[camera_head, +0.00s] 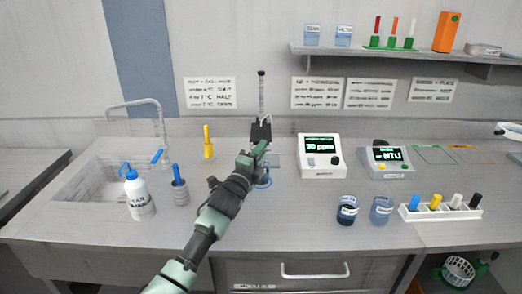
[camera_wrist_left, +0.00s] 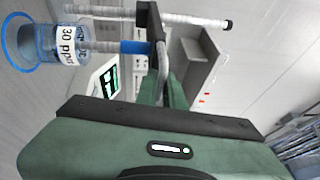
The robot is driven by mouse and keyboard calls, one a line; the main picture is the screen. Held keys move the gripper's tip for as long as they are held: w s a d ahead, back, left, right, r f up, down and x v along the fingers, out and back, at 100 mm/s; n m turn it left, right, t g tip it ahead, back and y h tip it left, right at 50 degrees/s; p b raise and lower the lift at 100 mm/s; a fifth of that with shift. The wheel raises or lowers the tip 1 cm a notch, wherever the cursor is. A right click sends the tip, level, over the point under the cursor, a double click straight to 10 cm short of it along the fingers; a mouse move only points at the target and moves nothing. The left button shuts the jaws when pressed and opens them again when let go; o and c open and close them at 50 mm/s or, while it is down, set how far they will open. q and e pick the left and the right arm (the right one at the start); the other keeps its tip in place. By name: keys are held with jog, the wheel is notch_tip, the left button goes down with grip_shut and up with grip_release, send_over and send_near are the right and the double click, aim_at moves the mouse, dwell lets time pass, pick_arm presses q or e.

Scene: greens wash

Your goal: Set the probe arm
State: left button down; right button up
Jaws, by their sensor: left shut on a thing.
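The probe stand has a ribbed upright post (camera_head: 262,92) and a black clamp (camera_head: 260,128) at the back middle of the counter. My left gripper (camera_head: 258,150) is at the stand, just in front of the clamp, and hides much of it. In the left wrist view, which is turned sideways, my left gripper (camera_wrist_left: 163,92) is shut on the grey probe arm (camera_wrist_left: 162,55). A probe with a blue cap (camera_wrist_left: 134,47) points towards a clear beaker labelled 30 ppm (camera_wrist_left: 66,45). Whether its tip is inside the beaker is unclear. My right gripper is out of view.
A white meter (camera_head: 320,156) and a grey NTU meter (camera_head: 387,160) stand right of the stand. Two jars (camera_head: 347,211) (camera_head: 381,210) and a white rack (camera_head: 440,212) are at front right. A wash bottle (camera_head: 139,194) stands by the sink (camera_head: 95,178) at left.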

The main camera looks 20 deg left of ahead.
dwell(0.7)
pick_arm(q)
notch_tip(320, 180, up, 10)
jog(key=p, duration=0.6)
jog(key=shift+p, duration=0.3)
jog(key=shift+r, duration=0.1)
jog(key=c, duration=1.5)
grip_release()
jog(key=shift+c, duration=0.2)
